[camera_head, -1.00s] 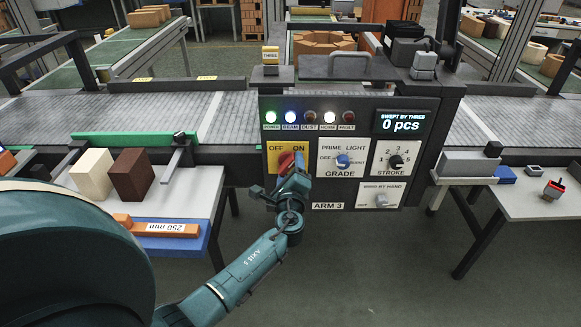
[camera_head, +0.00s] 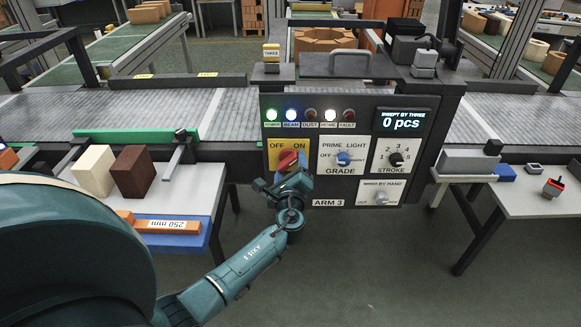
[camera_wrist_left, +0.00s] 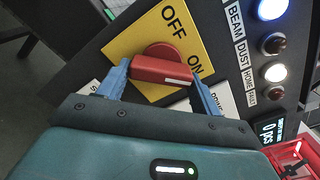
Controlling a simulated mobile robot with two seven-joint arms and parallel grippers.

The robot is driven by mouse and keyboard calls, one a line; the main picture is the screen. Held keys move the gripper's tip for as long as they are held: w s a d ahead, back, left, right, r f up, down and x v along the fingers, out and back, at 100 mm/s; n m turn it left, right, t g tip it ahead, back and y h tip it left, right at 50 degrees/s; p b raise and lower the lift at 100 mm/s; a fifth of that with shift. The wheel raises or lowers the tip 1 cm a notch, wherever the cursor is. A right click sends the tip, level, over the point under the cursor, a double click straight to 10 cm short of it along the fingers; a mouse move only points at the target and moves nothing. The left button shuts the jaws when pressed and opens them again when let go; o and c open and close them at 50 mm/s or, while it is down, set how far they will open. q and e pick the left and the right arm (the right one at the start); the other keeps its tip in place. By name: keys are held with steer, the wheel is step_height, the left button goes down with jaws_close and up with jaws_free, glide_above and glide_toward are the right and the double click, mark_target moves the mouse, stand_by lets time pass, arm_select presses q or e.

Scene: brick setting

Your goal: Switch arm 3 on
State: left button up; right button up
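The arm 3 control box (camera_head: 350,185) has a red rotary switch (camera_head: 287,160) on a yellow OFF/ON plate (camera_head: 273,147). The switch handle tilts up to the right, toward the ON side. In the left wrist view the red switch (camera_wrist_left: 163,66) shows a white mark at its end nearest the word ON. My left gripper (camera_head: 287,179) is just below and in front of the switch. In the wrist view its blue fingers (camera_wrist_left: 160,86) are spread wide, one near each end of the handle; contact cannot be told. My right gripper is not in view.
The POWER, BEAM and HOME lamps (camera_head: 330,115) are lit; DUST and FAULT are dark. The display (camera_head: 403,120) reads 0 pcs. GRADE (camera_head: 343,158) and STROKE (camera_head: 396,158) knobs sit to the right. Bricks (camera_head: 133,172) stand on the left table. A conveyor (camera_head: 60,116) runs behind.

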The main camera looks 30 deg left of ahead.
arm_select(q)
steer(key=o, duration=0.4)
steer(key=shift+c, duration=0.2)
steer(key=b+v, duration=0.1)
steer(key=v, duration=1.2)
steer(key=shift+s, duration=0.1)
